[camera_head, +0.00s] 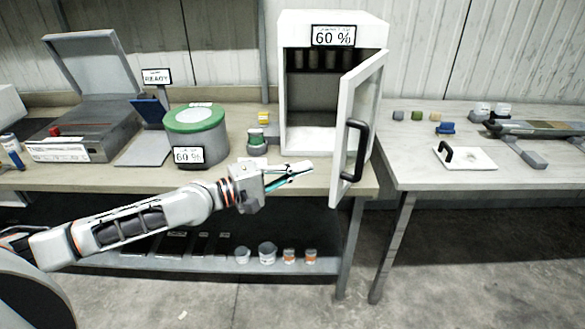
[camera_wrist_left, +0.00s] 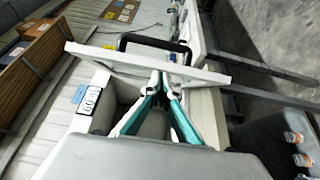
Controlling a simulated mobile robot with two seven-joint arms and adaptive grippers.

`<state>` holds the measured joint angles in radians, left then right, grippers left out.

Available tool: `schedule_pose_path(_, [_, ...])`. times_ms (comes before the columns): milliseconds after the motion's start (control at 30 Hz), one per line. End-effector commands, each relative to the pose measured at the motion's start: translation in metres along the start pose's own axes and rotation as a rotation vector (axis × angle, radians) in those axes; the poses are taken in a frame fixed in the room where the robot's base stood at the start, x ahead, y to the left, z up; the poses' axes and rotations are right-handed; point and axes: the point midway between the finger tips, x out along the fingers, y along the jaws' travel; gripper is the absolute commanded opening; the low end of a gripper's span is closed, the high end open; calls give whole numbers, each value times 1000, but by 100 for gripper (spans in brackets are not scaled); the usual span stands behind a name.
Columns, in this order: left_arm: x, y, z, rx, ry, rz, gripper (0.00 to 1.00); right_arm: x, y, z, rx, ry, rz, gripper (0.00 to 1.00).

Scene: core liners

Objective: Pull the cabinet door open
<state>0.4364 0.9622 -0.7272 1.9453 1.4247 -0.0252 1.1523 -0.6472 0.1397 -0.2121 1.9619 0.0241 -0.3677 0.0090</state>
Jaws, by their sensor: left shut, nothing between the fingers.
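The white cabinet (camera_head: 304,139) stands on the bench, with a "60 %" sign on its top front. Its door (camera_head: 345,140) is hinged on the right and stands wide open, swung out toward me. A black handle (camera_head: 354,150) is on the door's outer face. My left gripper (camera_head: 304,171) is shut and empty, in front of the cabinet opening and to the left of the door. In the left wrist view the gripper (camera_wrist_left: 165,82) points toward the door (camera_wrist_left: 150,66), and the handle (camera_wrist_left: 155,41) shows beyond the door's edge. Whether the fingertips touch the door I cannot tell.
A green-lidded round container (camera_head: 196,135) and a grey box with a raised lid (camera_head: 85,135) stand left of the cabinet. A second table (camera_head: 510,180) is on the right, with a white handled plate (camera_head: 465,157). Small jars stand on the lower shelf (camera_head: 215,264).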

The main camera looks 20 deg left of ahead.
Motion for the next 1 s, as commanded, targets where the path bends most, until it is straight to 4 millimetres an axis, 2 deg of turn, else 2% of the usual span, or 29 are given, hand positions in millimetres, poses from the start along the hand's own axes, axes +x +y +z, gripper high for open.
schedule_pose_path(200, [-15, 2, -8, 5, 12, 2, 0, 0, 0, 1, 0, -1, -1, 58])
schedule_pose_path(367, [-15, 1, -15, 6, 20, -5, 0, 1, -1, 3, 0, -1, -1, 58])
schedule_pose_path(567, [-1, -8, -50, 6, 28, -75, 0, 9, -3, 18, 1, -6, -2, 58])
schedule_pose_path(667, [0, -11, -68, -7, -4, -105, 0, 14, -5, 29, 2, -11, -3, 58])
schedule_pose_path(833, [-14, -9, -84, -22, -106, -94, 0, 21, -8, 44, 3, -21, -6, 58])
schedule_pose_path(1000, [-34, -3, -89, -13, -194, -35, 0, 24, -11, 55, 4, -28, -8, 58])
